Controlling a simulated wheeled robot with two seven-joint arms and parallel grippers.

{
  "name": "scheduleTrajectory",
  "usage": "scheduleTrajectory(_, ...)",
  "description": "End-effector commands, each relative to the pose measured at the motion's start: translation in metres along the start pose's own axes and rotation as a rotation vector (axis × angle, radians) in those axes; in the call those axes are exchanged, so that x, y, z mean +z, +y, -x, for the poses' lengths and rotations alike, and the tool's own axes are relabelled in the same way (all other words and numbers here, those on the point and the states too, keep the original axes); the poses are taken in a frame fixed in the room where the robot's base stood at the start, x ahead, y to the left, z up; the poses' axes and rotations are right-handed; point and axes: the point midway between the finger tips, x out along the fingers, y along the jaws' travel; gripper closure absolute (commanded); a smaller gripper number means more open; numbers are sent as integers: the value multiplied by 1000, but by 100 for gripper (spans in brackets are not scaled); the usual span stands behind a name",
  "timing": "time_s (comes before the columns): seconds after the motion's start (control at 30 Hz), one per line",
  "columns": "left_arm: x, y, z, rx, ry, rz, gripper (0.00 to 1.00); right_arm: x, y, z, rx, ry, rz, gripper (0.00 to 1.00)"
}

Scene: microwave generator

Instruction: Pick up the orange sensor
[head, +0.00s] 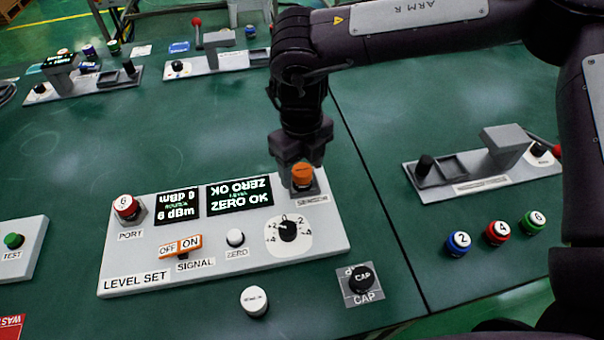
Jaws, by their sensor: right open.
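The orange sensor (303,175) stands upright in its grey holder at the right end of the white level-set panel (130,272), beside the SENSOR label. My right gripper (302,166) points down right at the sensor, with its fingers at or just behind the sensor's top. The jaws look open. I cannot tell whether the fingers touch the sensor. My left gripper is not in view.
The panel carries a red port knob (126,207), displays reading ZERO OK and 6 dBm, an orange signal switch (181,247) and a dial (288,229). A black cap (362,278), a white cylinder (254,301) and numbered knobs (498,232) stand nearby.

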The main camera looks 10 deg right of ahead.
Motion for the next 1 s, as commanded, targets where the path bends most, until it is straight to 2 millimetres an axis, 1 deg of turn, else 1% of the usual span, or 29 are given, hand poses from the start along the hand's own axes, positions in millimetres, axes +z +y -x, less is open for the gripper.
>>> scheduleTrajectory(0.03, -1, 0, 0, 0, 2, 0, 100, -1, 0, -5, 0, 2, 1, 39)
scheduleTrajectory(0.1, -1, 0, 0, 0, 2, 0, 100, -1, 1, -9, 1, 1, 1, 39)
scheduleTrajectory(0.33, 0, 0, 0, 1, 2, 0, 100, 0, 1, -10, 1, 0, 1, 39)
scheduleTrajectory(0.7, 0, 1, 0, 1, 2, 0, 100, 0, 0, -10, 1, 0, 1, 87)
scheduleTrajectory(0.73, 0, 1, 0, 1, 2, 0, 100, 0, 1, -9, 1, -1, 0, 89)
scheduleTrajectory(1.0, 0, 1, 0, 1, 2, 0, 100, 0, 0, -8, 1, -1, 0, 89)
